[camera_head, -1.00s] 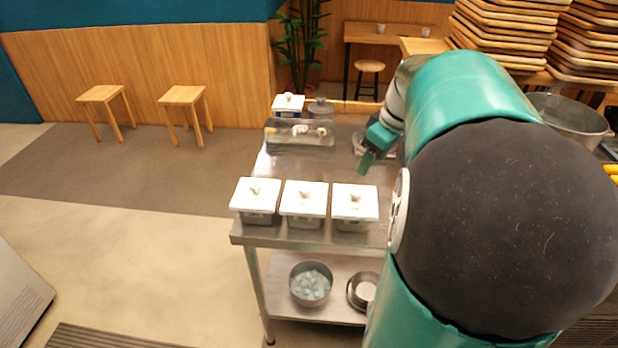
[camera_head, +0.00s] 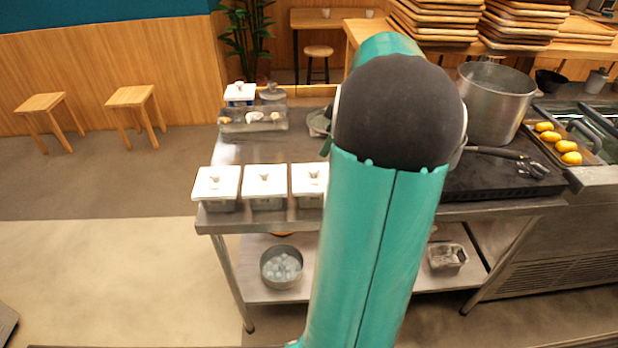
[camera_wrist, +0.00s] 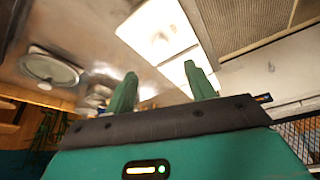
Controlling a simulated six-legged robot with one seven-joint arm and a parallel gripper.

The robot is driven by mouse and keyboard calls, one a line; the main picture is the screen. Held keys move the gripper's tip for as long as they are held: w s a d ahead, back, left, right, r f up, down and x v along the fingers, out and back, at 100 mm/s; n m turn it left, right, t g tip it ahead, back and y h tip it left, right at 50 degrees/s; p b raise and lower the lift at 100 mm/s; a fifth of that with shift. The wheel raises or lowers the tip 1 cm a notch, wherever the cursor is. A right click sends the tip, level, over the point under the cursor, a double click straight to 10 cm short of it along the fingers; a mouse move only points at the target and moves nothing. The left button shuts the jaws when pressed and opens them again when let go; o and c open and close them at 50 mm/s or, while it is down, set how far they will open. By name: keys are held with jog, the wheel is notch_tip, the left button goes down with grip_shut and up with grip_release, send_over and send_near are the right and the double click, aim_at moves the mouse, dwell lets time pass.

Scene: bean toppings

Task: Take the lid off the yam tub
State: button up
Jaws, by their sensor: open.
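Three tubs with white knobbed lids stand in a row near the front edge of the steel table: left tub (camera_head: 216,186), middle tub (camera_head: 265,185) and right tub (camera_head: 309,184), which my arm partly covers. All three lids are on. I cannot tell which tub holds yam. In the head view my gripper is hidden behind my arm. In the wrist view my gripper (camera_wrist: 162,86) is open, with nothing between its two green fingers. White lids (camera_wrist: 156,32) show beyond the fingers, apart from them.
A blue-and-white lidded container (camera_head: 240,94) and a clear tray (camera_head: 253,119) stand at the table's back. A round lid (camera_wrist: 50,70) lies to the left in the wrist view. A large pot (camera_head: 495,103) stands right. A bowl (camera_head: 282,267) sits on the lower shelf.

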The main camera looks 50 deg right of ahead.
aim_at(314, 167)
jog(key=x, duration=0.5)
jog(key=shift+w+f, duration=0.1)
jog(key=shift+f, duration=0.25)
jog(key=shift+x, duration=2.75)
jog(key=shift+a+r, duration=0.1)
jog(key=shift+a, duration=0.1)
jog(key=c, duration=1)
